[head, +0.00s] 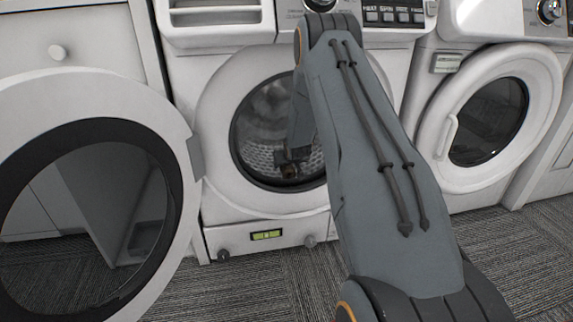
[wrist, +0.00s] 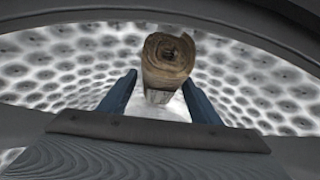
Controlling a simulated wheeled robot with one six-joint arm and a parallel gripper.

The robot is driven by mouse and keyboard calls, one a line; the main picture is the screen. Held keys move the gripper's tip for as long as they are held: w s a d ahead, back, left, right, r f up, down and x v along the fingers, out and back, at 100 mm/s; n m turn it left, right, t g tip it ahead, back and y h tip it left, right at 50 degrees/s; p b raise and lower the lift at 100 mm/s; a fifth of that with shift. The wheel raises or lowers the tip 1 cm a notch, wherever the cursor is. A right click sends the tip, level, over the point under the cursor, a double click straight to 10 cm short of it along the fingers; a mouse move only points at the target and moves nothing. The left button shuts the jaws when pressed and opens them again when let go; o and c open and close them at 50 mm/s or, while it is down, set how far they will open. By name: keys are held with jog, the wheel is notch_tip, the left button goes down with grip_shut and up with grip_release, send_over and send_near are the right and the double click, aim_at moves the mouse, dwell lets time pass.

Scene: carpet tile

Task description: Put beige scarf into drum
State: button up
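The beige scarf (wrist: 168,60) is a rolled brown-beige bundle with its spiral end facing the wrist camera. It is inside the perforated metal drum (wrist: 95,58), just beyond and between my fingertips. My gripper (wrist: 160,80) has two blue fingers spread apart, with a gap on each side of the scarf. In the head view my gripper (head: 290,165) reaches through the round opening of the middle washer into its drum (head: 256,140). A small brown spot there may be the scarf. What lies under the scarf is hard to tell.
The open round door (head: 182,200) of the middle washer swings out at left. A second washer (head: 535,100) with a closed door stands at right. A white cabinet (head: 75,40) is at far left. Grey carpet (head: 265,290) covers the floor in front.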

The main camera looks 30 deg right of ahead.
jog(key=shift+o, duration=0.4)
jog(key=shift+r, duration=0.25)
jog(key=p+v, duration=0.5)
jog(key=v, duration=0.7)
